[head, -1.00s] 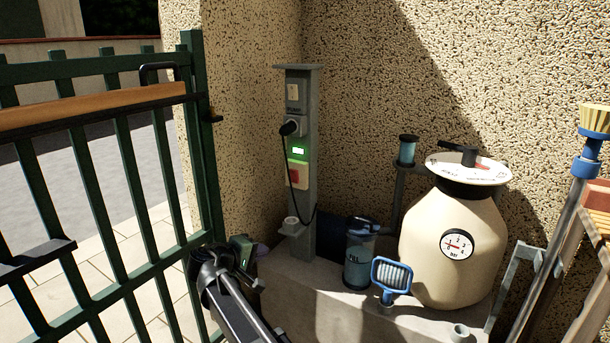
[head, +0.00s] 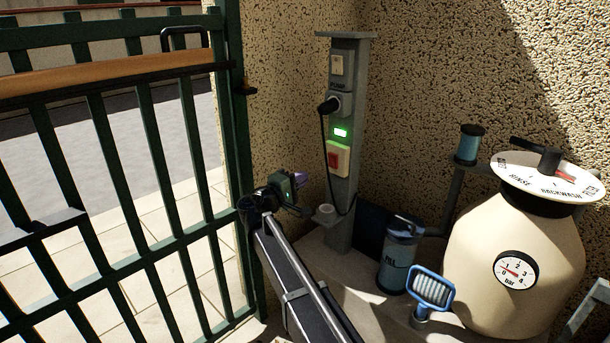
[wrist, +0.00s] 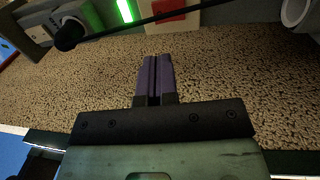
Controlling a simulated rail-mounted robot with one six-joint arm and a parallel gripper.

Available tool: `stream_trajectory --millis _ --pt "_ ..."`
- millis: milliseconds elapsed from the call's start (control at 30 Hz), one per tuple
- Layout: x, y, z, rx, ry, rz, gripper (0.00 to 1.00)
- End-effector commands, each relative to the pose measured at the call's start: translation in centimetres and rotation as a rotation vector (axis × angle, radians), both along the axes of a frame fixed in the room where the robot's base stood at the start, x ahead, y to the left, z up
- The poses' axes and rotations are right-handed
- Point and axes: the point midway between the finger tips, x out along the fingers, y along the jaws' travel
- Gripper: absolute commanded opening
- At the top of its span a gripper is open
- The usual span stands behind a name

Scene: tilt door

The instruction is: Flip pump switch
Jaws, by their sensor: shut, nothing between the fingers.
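A grey post (head: 345,200) stands against the pebbled wall. It carries a cream switch plate (head: 337,65) at the top, a socket with a black plug (head: 330,105), a lit green display (head: 341,133) and a red switch on a cream box (head: 335,159). My gripper (head: 303,178), with purple fingers, is shut and empty, left of the post and slightly below the red switch. In the wrist view, the shut fingers (wrist: 155,75) are apart from the red part (wrist: 170,10) and the green display (wrist: 126,10) at the top edge.
A black cable (head: 328,178) hangs from the plug. A green gate (head: 190,130) stands left of my arm.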

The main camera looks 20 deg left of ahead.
Motion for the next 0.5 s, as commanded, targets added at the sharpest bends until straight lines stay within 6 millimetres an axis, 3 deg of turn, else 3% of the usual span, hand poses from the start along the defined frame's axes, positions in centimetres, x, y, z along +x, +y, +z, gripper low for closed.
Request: stream_trajectory --millis 300,500 --pt "6.7 -2.2 1.0 0.001 0.001 -0.003 0.0" --pt "9.8 -3.3 1.3 0.001 0.001 -0.002 0.0"
